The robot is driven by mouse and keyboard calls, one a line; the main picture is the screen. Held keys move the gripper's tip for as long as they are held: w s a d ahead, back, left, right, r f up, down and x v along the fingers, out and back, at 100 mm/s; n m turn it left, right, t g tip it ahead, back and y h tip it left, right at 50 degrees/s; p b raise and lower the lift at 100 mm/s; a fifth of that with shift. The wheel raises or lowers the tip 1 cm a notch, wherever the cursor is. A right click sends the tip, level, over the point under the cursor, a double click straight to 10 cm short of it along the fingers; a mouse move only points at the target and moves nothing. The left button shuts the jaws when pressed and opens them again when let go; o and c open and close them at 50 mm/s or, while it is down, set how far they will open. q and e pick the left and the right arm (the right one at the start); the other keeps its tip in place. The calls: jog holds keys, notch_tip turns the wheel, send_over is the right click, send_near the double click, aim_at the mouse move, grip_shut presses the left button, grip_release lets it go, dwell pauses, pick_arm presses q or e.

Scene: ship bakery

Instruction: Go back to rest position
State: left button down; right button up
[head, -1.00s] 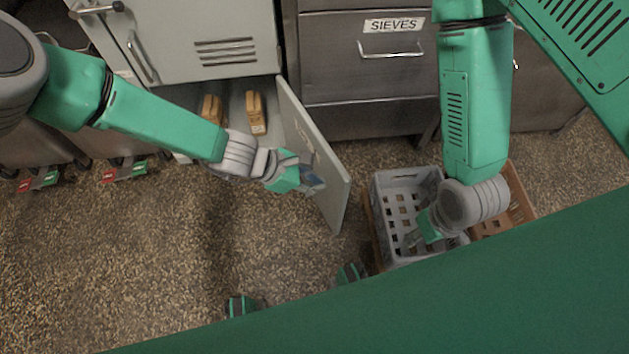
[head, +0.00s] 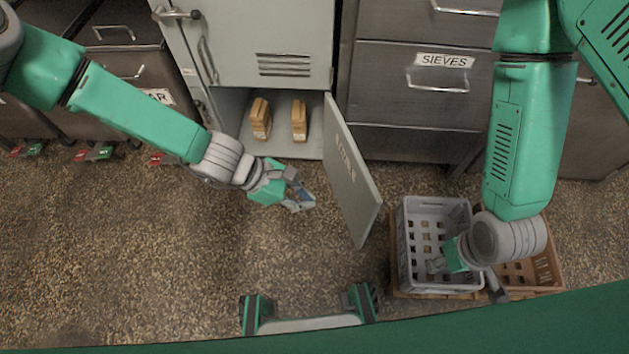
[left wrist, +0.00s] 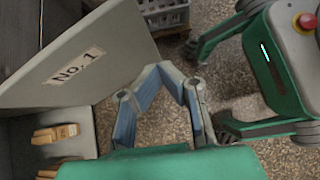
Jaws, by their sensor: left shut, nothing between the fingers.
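My left gripper (head: 305,203) is shut and empty over the floor, just left of the open locker door (head: 350,180) and apart from it. Its blue-padded fingers meet at the tips in the left wrist view (left wrist: 168,72). The door's inner face with its "No. 1" label also shows there (left wrist: 90,60). My right arm hangs down at the right, and my right gripper (head: 437,264) is over the grey crate (head: 407,240). Its fingers are small and partly hidden, so their opening is unclear.
Two brown packages, the left one (head: 260,120) and the right one (head: 299,121), stand inside the open lower compartment. An orange-brown crate (head: 548,268) stands beside the grey one. Steel drawers labelled SIEVES (head: 415,95) are behind. The floor (head: 130,240) at left is clear.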

pick_arm(q)
jog(key=s+a+f+m+y+p, duration=0.1)
jog(key=s+a+m+y+p, duration=0.2)
jog(key=s+a, duration=0.45)
jog(key=s+a+m+y+p, duration=0.25)
jog(key=s+a+m, duration=0.2)
jog(key=a, duration=0.55)
jog(key=s+a+r+m+t+y+p, duration=0.1)
jog(key=s+a+r+m, duration=0.1)
jog(key=a+r+m, duration=0.2)
jog(key=s+a+r+m+t+y+p, duration=0.1)
jog(key=s+a+r+m+y, duration=0.1)
jog(key=a+m, duration=0.3)
jog(key=a+r, duration=0.1)
jog(key=a, duration=0.3)
jog(key=shift+s+r, duration=0.2)
jog(key=shift+r, duration=0.15)
pick_arm(e)
notch_tip(320, 180, up, 8)
jog(key=shift+a+r, duration=0.2)
jog(key=shift+a, duration=0.25)
jog(key=shift+d, duration=0.1)
jog(key=shift+c, duration=0.7)
